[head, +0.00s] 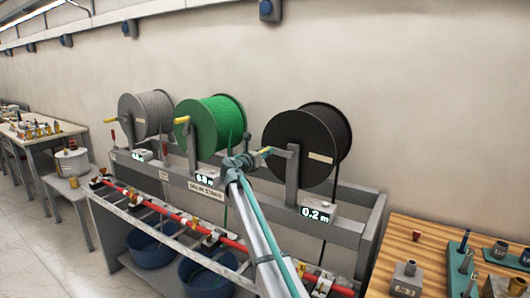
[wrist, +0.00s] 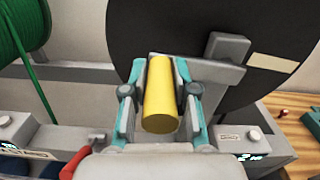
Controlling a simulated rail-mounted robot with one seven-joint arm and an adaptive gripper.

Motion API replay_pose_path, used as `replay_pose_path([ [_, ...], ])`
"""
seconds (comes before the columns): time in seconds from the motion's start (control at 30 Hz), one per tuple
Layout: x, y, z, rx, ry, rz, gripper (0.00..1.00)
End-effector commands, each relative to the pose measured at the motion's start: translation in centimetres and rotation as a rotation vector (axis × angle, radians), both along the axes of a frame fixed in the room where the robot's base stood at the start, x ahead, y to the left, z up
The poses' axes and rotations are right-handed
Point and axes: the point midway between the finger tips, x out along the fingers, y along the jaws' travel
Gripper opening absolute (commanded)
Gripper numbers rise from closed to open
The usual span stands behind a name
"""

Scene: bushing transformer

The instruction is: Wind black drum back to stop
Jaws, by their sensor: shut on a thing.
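The black drum (head: 310,147) hangs on its stand at the right of the drum rack, with black cable running down its right side. Its display (head: 315,215) reads 0.2 m. The drum also fills the upper right of the wrist view (wrist: 225,22). My gripper (head: 258,155) is at the left edge of the drum. In the wrist view my gripper (wrist: 160,95) is shut on the yellow crank handle (wrist: 161,100), one finger on each side. The handle's end toward the camera is uncovered. The grey crank arm (wrist: 226,47) shows beside the handle.
A green drum (head: 208,125) and a grey drum (head: 146,115) stand to the left on the same rack. A red rail (head: 140,201) runs along the front, with blue tubs (head: 205,276) below. A wooden bench (head: 440,240) with fittings stands at the right.

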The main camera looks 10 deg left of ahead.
Motion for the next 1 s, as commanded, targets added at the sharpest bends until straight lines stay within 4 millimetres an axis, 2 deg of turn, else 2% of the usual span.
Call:
replay_pose_path([
  [0.23, -0.2, -0.1, -1.9, -0.192, 0.068, -0.001, 0.00],
  [0.27, -0.2, -0.2, -2.7, -0.198, 0.070, -0.001, 0.00],
  [0.4, -0.3, -0.5, -4.0, -0.192, 0.069, -0.001, 0.00],
  [0.7, -0.2, -0.5, -4.1, -0.188, 0.067, -0.001, 0.00],
  [0.73, -0.2, -0.5, -4.1, -0.188, 0.067, -0.001, 0.31],
  [0.87, -0.2, -0.5, -4.0, -0.189, 0.066, -0.001, 0.53],
  [1.0, -0.2, -0.5, -3.9, -0.190, 0.066, 0.000, 0.53],
])
